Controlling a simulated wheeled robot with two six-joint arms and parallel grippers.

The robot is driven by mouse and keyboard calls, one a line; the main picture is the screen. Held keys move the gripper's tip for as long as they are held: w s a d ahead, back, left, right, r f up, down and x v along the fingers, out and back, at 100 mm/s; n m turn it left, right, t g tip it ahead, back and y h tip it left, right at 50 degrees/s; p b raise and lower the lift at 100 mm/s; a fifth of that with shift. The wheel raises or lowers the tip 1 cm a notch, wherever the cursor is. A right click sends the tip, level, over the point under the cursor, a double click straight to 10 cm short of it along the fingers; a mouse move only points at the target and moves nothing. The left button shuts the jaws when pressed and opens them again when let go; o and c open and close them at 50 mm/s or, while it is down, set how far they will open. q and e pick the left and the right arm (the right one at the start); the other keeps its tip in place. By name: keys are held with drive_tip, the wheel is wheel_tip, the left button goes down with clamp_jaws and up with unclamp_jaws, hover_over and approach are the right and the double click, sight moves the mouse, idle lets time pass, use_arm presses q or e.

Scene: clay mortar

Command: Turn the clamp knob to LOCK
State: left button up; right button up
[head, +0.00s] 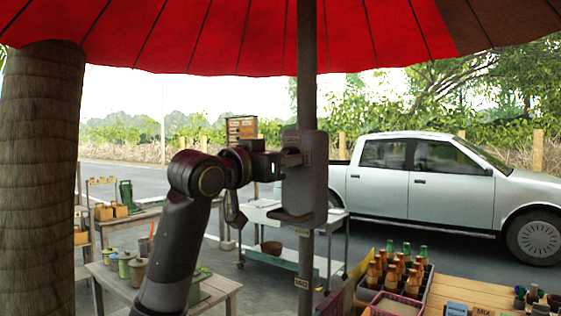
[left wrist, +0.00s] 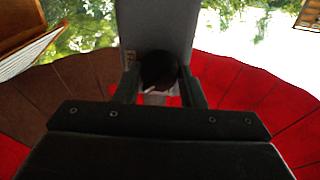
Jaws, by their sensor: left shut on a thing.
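The clamp (head: 305,192) is a dark grey housing around the umbrella pole (head: 307,90). My left gripper (head: 290,159) reaches it from the left at its upper part. In the left wrist view the dark round clamp knob (left wrist: 158,68) sits between the two fingers of my left gripper (left wrist: 162,88), which is shut on it. A pale mark shows on the knob's lower part. A small label is on the clamp body (left wrist: 155,25) beside the knob, too small to read. My right gripper is not in view.
The red umbrella canopy (head: 230,35) spreads overhead. A thick trunk (head: 40,170) stands at the left. A wooden bench with pots (head: 138,270) is below my left arm, a metal cart (head: 285,255) behind the pole, and a bottle crate (head: 400,275) at the lower right.

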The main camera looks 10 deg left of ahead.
use_arm(q)
drive_tip(key=shift+d+n+t+y, duration=0.1)
drive_tip(key=shift+n+t+y, duration=0.2)
drive_tip(key=shift+n, duration=2.2)
drive_tip(key=shift+d+n+t+y, duration=0.15)
drive_tip(key=shift+n+y, duration=0.25)
drive_tip(key=shift+n, duration=2.1)
drive_tip(key=o, duration=1)
drive_tip(key=shift+a, duration=0.1)
drive_tip(key=shift+s, duration=0.1)
drive_tip(key=shift+b+v, duration=3.2)
drive_tip(key=shift+v, duration=5.5)
drive_tip(key=shift+f, duration=0.1)
